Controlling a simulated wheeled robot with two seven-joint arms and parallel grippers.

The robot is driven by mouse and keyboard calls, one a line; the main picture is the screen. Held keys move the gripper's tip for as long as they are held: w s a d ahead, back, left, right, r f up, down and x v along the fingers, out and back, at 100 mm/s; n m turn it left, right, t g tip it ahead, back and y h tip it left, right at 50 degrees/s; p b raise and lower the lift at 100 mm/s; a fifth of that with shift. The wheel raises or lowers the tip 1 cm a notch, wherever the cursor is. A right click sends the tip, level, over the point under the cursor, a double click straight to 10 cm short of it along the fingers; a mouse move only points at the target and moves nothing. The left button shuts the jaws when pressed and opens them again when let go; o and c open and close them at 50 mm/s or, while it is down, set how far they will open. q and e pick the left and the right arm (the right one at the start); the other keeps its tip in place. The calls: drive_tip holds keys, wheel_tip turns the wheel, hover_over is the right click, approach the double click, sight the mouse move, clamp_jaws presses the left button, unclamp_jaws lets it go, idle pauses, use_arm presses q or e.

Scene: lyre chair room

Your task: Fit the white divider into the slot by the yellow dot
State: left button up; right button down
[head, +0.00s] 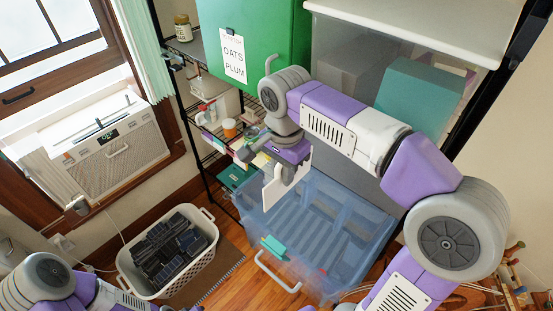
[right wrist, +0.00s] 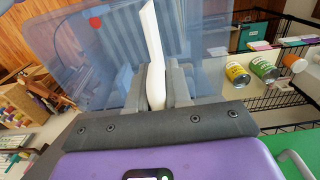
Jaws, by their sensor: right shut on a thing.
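The white divider (head: 272,189) is a thin panel held upright in my right gripper (head: 288,173), above the back left part of the clear blue drawer (head: 350,262). In the right wrist view the divider (right wrist: 152,55) shows nearly edge-on between the two grey fingers, which are shut on it. The drawer (right wrist: 60,50) lies beyond it, with ribbed slots inside. A red dot (right wrist: 95,22) shows on the drawer. I cannot make out a yellow dot in either view. My left arm shows at the lower left, but its gripper is out of view.
A wire rack (head: 200,125) with jars and small goods stands left of the drawer. A green box (head: 262,45) sits above. A white basket (head: 168,250) of dark items stands on the floor. Cans (right wrist: 237,74) show at the right in the wrist view.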

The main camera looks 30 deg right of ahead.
use_arm(q)
drive_tip(key=shift+s+f+b, duration=0.15)
drive_tip(key=shift+f+b, duration=0.9)
drive_tip(key=shift+s+f+b, duration=0.1)
drive_tip(key=shift+f+b, duration=0.9)
drive_tip(key=shift+b, duration=0.05)
use_arm(e)
drive_tip(key=shift+s+a+f, duration=0.1)
drive_tip(key=shift+s+f, duration=0.05)
drive_tip(key=shift+f, duration=1.3)
drive_tip(key=shift+s+f, duration=0.15)
drive_tip(key=shift+f, duration=1.25)
use_arm(q)
drive_tip(key=shift+r+p, duration=0.45)
wheel_tip(320, 180, down, 8)
drive_tip(key=b, duration=0.8)
drive_tip(key=shift+f, duration=0.15)
use_arm(e)
drive_tip(key=shift+f, duration=5.55)
